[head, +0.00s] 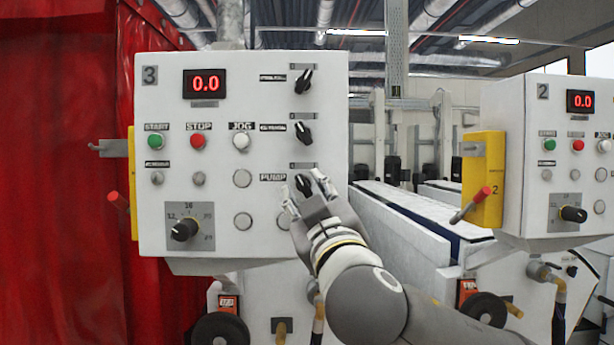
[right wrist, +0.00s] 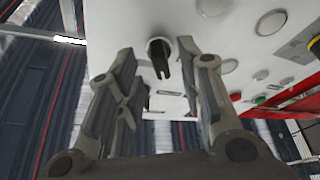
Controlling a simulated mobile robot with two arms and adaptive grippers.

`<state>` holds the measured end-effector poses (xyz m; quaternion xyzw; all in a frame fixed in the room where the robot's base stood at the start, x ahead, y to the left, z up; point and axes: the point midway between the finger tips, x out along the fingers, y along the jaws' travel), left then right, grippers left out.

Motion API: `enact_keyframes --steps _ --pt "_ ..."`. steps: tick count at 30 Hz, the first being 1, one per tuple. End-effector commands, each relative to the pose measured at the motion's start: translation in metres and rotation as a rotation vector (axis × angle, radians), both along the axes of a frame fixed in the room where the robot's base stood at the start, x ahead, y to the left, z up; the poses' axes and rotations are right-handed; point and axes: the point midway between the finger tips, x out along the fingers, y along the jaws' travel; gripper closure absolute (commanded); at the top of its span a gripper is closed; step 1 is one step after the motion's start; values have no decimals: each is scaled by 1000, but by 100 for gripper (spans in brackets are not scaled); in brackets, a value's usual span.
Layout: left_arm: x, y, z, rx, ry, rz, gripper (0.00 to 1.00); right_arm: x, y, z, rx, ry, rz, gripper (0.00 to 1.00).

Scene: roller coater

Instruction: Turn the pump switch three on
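The panel marked 3 (head: 241,110) faces me in the head view. Its pump switch (head: 303,184) is a black knob at the lower right, beside the PUMP label (head: 272,177). My right gripper (head: 307,195) is in front of it, fingers toward the panel. In the right wrist view the black knob (right wrist: 159,62) shows between the spread fingers of the right gripper (right wrist: 160,52), with a gap at least on the left. The right gripper is open and holds nothing. I cannot tell whether a finger touches the knob. My left gripper is not in view.
Two similar black knobs, the upper (head: 303,80) and the middle (head: 302,131), sit above the pump switch. Round white buttons (head: 242,178) are to its left. A second panel marked 2 (head: 520,110) stands at the right. A red curtain (head: 60,180) hangs at the left.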

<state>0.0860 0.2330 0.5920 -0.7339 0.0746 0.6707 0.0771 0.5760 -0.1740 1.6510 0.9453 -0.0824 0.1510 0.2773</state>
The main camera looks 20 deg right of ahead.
Motion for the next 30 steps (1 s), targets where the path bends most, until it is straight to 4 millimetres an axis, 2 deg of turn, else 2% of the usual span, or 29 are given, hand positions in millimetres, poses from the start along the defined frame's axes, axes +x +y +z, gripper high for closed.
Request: enact_keyframes --steps 1,6,15,23,30 --pt "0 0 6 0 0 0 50 5 -1 4 -1 1 -2 65" --pt "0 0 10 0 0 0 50 14 -1 6 0 1 0 65" --pt "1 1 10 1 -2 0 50 16 -1 5 -1 0 1 65" --pt "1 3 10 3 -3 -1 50 15 -1 5 -1 -1 0 99" --pt "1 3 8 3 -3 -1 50 16 -1 4 3 -1 1 100"
